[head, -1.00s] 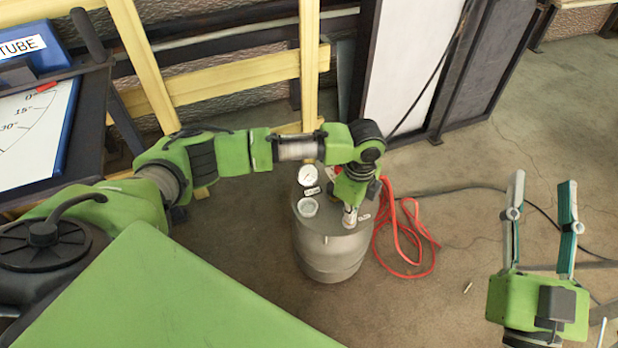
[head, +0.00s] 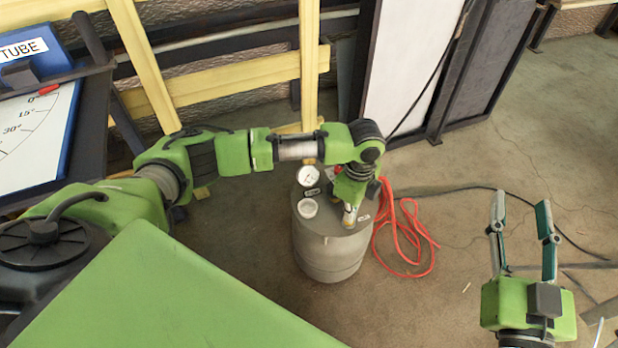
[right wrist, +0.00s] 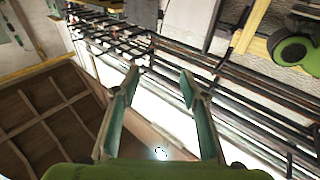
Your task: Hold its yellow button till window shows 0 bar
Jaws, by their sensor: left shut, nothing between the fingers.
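A grey tank (head: 330,262) stands upright on the floor in the middle of the head view. Its top carries a round white dial (head: 308,175) and a second round white-faced fitting (head: 308,208); both are too small to read. My left gripper (head: 349,216) points down at the right part of the tank's top, shut with nothing between its fingers. Its tips are at or just above the top; I cannot tell if they touch. I cannot make out the yellow button. My right gripper (head: 521,208) is open and empty, right of the tank; its fingers also show in the right wrist view (right wrist: 160,82).
A red hose (head: 408,250) lies coiled right of the tank. A yellow wooden frame (head: 235,78) and a white panel (head: 410,65) stand behind. A blue-edged angle board (head: 40,120) is at the left.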

